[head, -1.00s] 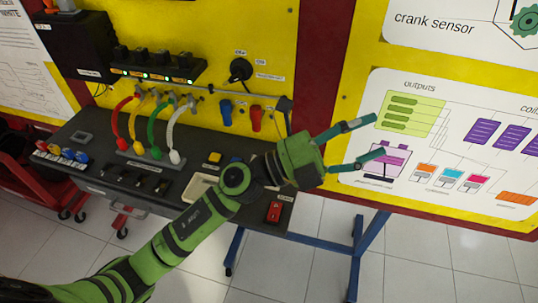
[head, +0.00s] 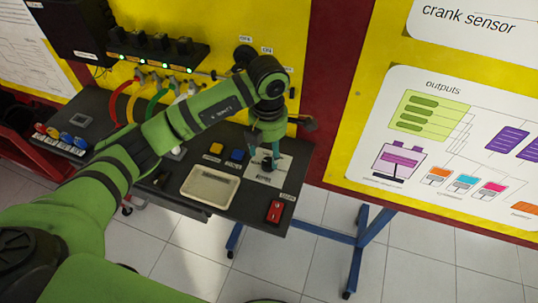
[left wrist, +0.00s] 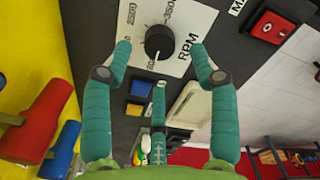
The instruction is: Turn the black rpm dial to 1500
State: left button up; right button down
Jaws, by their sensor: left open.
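The black rpm dial (left wrist: 158,40) sits on a white scale plate (left wrist: 183,22) marked RPM, with 2500 and 3500 readable. Its white pointer line faces the bottom of the left wrist view; the number there is partly unreadable. In the head view, the dial (head: 267,163) is at the right part of the dark panel, partly behind my fingers. My left gripper (head: 268,140) points down over it. In the left wrist view, the open left gripper (left wrist: 161,50) has fingertips on both sides of the dial, with a third finger below it. I cannot tell whether they touch. My right gripper is not in view.
A red switch (head: 275,211) is at the panel's front right corner. A cream tray (head: 209,203), a yellow button (head: 216,148) and a blue button (head: 237,155) lie left of the dial. Coloured cables arch further left. The yellow wall board rises behind.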

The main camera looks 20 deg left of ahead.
aim_at(268, 162)
pick_arm(q)
jog(key=shift+f+p, duration=0.55)
jog(key=shift+f, duration=1.75)
jog(key=c, duration=1.2)
jog(key=shift+o, duration=0.2)
jog(key=shift+w+f+m+b, duration=0.15)
jog(key=shift+m+b, duration=0.45)
jog(key=shift+b, duration=0.45)
jog(key=m+b, duration=0.8)
jog(key=b, duration=0.3)
jog(key=shift+f, duration=0.1)
jog(key=shift+r+m+b, duration=0.2)
jog(key=shift+m+b, duration=1.1)
jog(key=shift+b, duration=0.15)
